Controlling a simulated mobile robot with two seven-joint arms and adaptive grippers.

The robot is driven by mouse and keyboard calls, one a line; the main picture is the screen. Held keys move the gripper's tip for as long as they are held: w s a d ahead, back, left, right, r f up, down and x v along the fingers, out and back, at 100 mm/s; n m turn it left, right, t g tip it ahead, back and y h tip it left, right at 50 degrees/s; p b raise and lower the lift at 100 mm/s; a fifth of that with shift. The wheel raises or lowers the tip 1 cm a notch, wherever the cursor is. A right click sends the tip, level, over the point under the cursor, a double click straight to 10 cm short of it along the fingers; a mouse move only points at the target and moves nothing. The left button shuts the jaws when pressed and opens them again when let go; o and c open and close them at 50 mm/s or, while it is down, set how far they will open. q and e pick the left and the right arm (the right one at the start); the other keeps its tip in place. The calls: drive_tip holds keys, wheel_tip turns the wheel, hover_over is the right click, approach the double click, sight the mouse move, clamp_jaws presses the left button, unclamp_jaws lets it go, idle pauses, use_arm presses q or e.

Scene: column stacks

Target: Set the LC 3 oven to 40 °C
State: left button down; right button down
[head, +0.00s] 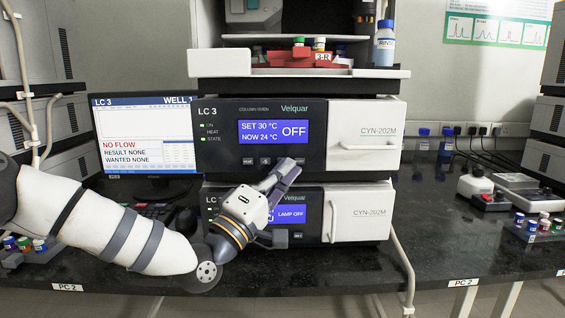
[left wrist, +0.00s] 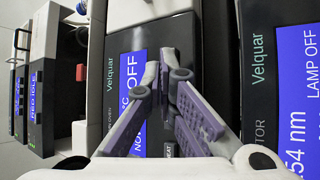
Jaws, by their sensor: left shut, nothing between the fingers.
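The LC 3 column oven (head: 222,140) is the upper unit of the middle stack. Its blue display (head: 273,131) reads SET 30 °C, NOW 24 °C and OFF. Small buttons (head: 248,161) sit in a row below the display, and my gripper partly hides those on the right. My left gripper (head: 290,168) is shut and empty, its fingertips in front of the oven's lower edge, near the button row. In the left wrist view the fingers (left wrist: 168,62) overlap the oven's display (left wrist: 135,82). I cannot tell whether they touch the panel. My right gripper is not in view.
Below the oven is a detector (head: 305,203) with a LAMP OFF display. A monitor (head: 145,135) at left reads NO FLOW. A tray with a red rack and a bottle (head: 384,45) is above. Vials (head: 540,222) and a small controller (head: 476,184) stand on the right bench.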

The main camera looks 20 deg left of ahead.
use_arm(q)
drive_tip(key=shift+w, duration=0.2)
idle(0.5)
drive_tip(key=shift+s+d+p, duration=0.2)
drive_tip(key=shift+s+p, duration=0.1)
drive_tip(key=shift+s, duration=0.45)
drive_tip(key=shift+w, duration=0.15)
drive_tip(key=shift+w+a, duration=0.15)
drive_tip(key=shift+w, duration=0.1)
